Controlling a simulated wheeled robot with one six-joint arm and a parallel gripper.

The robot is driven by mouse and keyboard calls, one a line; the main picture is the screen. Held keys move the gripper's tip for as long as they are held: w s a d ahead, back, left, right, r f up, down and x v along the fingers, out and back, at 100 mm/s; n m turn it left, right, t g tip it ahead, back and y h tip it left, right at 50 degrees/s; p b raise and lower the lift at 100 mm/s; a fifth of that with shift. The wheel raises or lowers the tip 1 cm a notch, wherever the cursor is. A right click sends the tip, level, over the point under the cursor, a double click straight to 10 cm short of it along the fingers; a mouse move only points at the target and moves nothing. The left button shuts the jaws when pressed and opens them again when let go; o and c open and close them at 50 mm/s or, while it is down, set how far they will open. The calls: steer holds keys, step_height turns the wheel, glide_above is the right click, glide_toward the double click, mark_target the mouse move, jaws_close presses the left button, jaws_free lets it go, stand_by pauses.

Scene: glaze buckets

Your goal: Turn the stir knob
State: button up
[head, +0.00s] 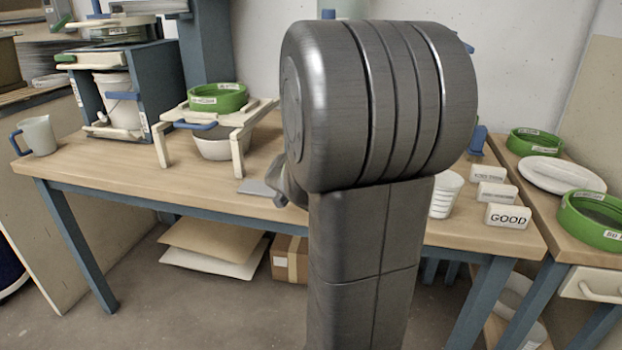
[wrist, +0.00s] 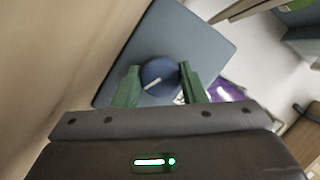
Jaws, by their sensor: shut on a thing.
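In the wrist view a round dark blue stir knob (wrist: 158,74) with a white pointer line sits on a flat grey-blue plate (wrist: 187,42). The pointer line slants toward the lower left in that view. My gripper (wrist: 158,80) has its two green fingers on either side of the knob and is shut on it. In the head view my dark arm blocks the middle of the table, so the knob and the fingertips are hidden there.
A wooden table (head: 110,170) carries a wooden stand (head: 237,143) with a green sieve (head: 217,97) over a white bucket (head: 224,146). A grey jug (head: 38,136) stands at left.

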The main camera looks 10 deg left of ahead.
steer(key=shift+m+b, duration=0.4)
steer(key=shift+b, duration=0.45)
steer(key=o, duration=1)
steer(key=p+v, duration=0.4)
steer(key=v, duration=0.8)
steer(key=shift+s+d, duration=0.1)
steer(key=shift+d, duration=0.05)
steer(key=shift+p+v, duration=0.3)
steer(key=shift+v, duration=0.5)
steer(key=shift+f, duration=0.25)
